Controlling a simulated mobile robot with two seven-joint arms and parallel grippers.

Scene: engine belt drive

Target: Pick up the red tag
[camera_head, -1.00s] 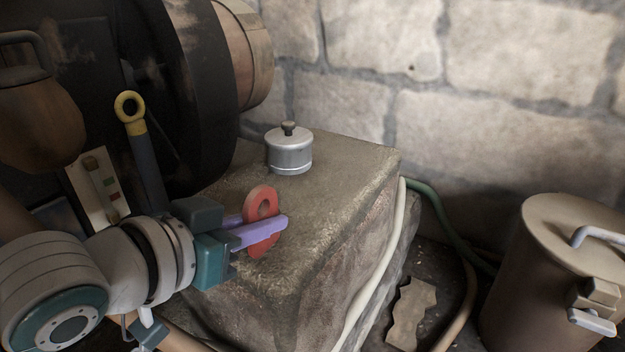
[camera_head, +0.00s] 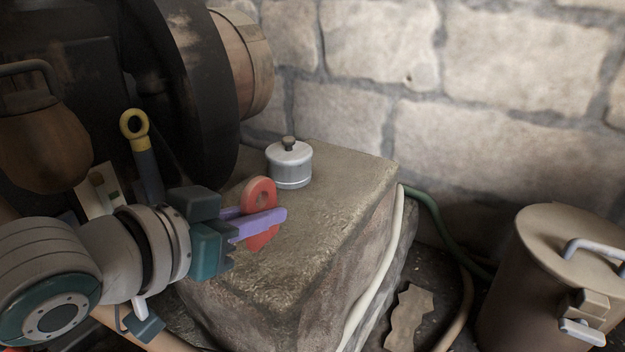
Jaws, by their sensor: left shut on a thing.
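The red tag (camera_head: 261,193) has a round hole near its top and stands upright between the purple fingers of my left gripper (camera_head: 262,222). The gripper is shut on the tag, over the stone block (camera_head: 330,205). The fingers cover the tag's middle; its upper part and lower end show. I cannot tell whether the tag's lower end touches the block. My right gripper is not in view.
A metal pot with a dark knob (camera_head: 290,165) stands on the block behind the tag. A yellow-ringed handle (camera_head: 134,124) rises by the dark wheel (camera_head: 190,90). A lidded can (camera_head: 540,285) stands at right; hoses (camera_head: 385,260) run beside the block.

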